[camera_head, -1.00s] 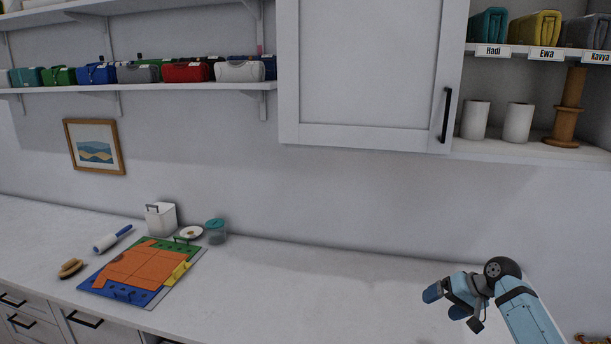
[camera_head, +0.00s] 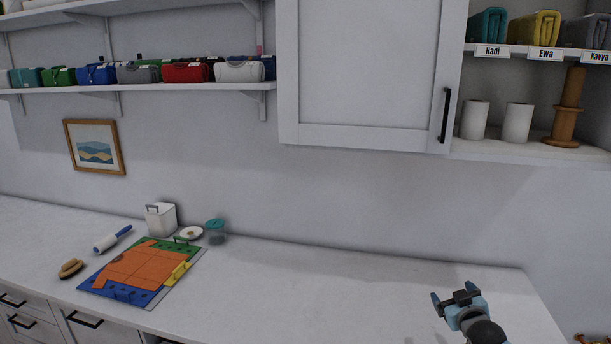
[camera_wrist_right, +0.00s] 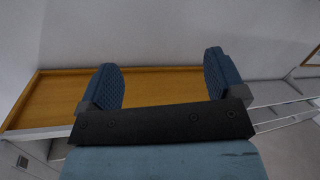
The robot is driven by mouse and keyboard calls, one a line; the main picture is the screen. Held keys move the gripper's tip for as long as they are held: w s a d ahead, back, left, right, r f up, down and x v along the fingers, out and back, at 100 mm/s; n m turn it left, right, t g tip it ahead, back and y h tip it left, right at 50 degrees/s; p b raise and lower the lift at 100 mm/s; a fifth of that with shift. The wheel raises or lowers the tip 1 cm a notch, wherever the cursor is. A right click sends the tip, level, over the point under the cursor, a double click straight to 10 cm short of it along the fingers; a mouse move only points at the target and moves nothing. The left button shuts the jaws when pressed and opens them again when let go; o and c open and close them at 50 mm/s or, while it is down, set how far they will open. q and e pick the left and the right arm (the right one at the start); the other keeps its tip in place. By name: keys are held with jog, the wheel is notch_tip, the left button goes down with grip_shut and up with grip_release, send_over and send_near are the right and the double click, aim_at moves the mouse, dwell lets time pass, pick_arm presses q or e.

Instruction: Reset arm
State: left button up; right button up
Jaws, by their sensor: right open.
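My right gripper (camera_head: 453,298) is at the lower right of the head view, above the right end of the white counter (camera_head: 330,285). Its two blue fingers are apart and nothing is between them. In the right wrist view the open fingers (camera_wrist_right: 163,80) show with a gap between them; a wooden surface (camera_wrist_right: 160,92) and a grey wall lie beyond. My left gripper is not in view.
An orange cloth on a coloured folding board (camera_head: 162,293) lies on the counter at left, with a lint roller (camera_head: 112,239), brush (camera_head: 70,268), white box (camera_head: 161,219) and teal-lidded jar (camera_head: 216,231) around it. A closed white cabinet (camera_head: 370,70) hangs above. The middle counter is clear.

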jog(key=s+a+f+g+y, duration=0.1)
jog(key=s+a+f, duration=0.45)
jog(key=s, duration=0.45)
jog(key=s+a+f+g+y, duration=0.15)
jog(key=s+a+f, duration=0.25)
jog(key=s+f, duration=0.4)
jog(key=s+a+f+g, duration=0.1)
jog(key=s+a+f, duration=0.35)
jog(key=s, duration=0.65)
jog(key=s+a+f+m+g, duration=0.1)
jog(key=s+a+f+g, duration=0.1)
jog(key=s, duration=1)
jog(key=shift+s+a, duration=0.35)
jog(key=shift+a, duration=0.4)
